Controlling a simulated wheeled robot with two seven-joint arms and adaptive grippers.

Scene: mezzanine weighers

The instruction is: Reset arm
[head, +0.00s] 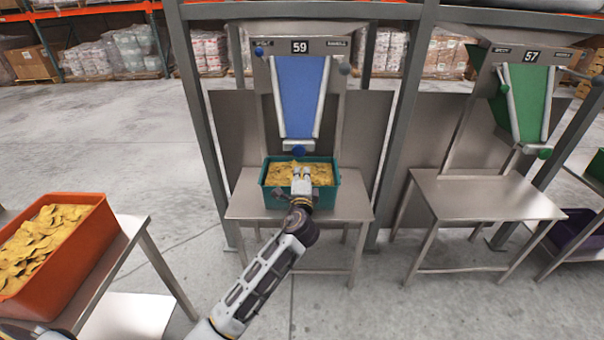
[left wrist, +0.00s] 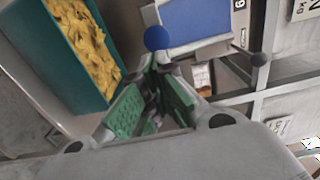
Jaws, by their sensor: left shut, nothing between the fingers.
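My left gripper (head: 302,172) reaches out in front of station 59, at the teal bin (head: 326,206) on the steel table. In the head view it overlaps the bin's yellow contents; the gap between them is hard to judge. In the left wrist view the green-padded fingers of my left gripper (left wrist: 160,65) come together at their tips with nothing between them. The teal bin (left wrist: 62,68) with yellow pieces lies to their left there. My right gripper is not in view.
A blue chute (head: 298,95) hangs above the teal bin, between grey posts. An orange bin (head: 88,240) of yellow pieces stands on a table at the left. Station 57's table (head: 490,198) at the right is bare. Open floor lies at the left.

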